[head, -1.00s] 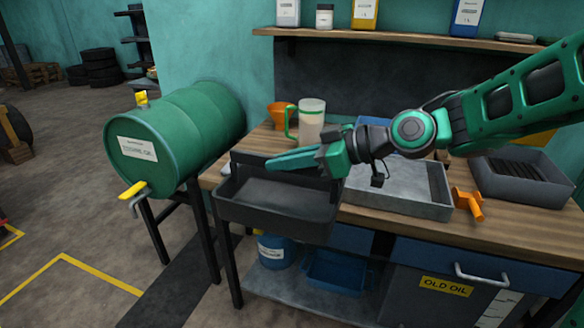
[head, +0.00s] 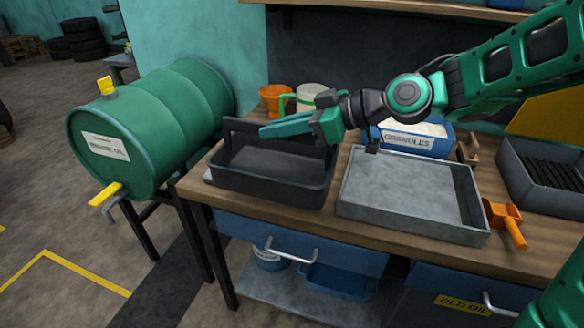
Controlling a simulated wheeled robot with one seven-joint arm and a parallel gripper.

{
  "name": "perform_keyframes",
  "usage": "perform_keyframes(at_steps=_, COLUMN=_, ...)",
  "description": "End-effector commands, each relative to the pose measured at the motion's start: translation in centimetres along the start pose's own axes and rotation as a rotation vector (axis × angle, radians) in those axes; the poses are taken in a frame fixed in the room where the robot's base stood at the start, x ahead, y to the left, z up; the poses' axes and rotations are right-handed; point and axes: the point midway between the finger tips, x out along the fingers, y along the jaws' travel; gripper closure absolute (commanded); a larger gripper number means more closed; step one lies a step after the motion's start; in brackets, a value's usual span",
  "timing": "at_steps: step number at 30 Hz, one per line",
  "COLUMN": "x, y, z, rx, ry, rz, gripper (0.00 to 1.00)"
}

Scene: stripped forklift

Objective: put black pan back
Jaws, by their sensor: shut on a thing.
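The black pan (head: 270,188) is a deep rectangular tray with a raised handle at its back. The fingers hide part of that handle. The pan looks level; I cannot tell whether its base touches the bench top.
A grey metal tray (head: 412,195) stands just right of the pan. Behind are an orange funnel (head: 282,97), a jug (head: 312,96) and a blue granules box (head: 415,138). An orange scoop (head: 507,222) lies further right.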

Motion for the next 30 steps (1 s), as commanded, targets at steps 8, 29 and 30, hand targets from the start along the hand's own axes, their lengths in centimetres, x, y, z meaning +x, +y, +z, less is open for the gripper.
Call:
perform_keyframes(at_steps=8, x=0.8, y=4.1, z=2.2, rx=0.006, ry=-0.001, rz=0.007, gripper=1.0)
perform_keyframes(at_steps=29, x=3.0, y=11.9, z=6.8, rx=0.005, ry=0.0, rz=0.009, gripper=1.0)
perform_keyframes(at_steps=30, x=3.1, y=11.9, z=7.2, rx=0.006, ry=-0.001, rz=0.008, gripper=1.0)
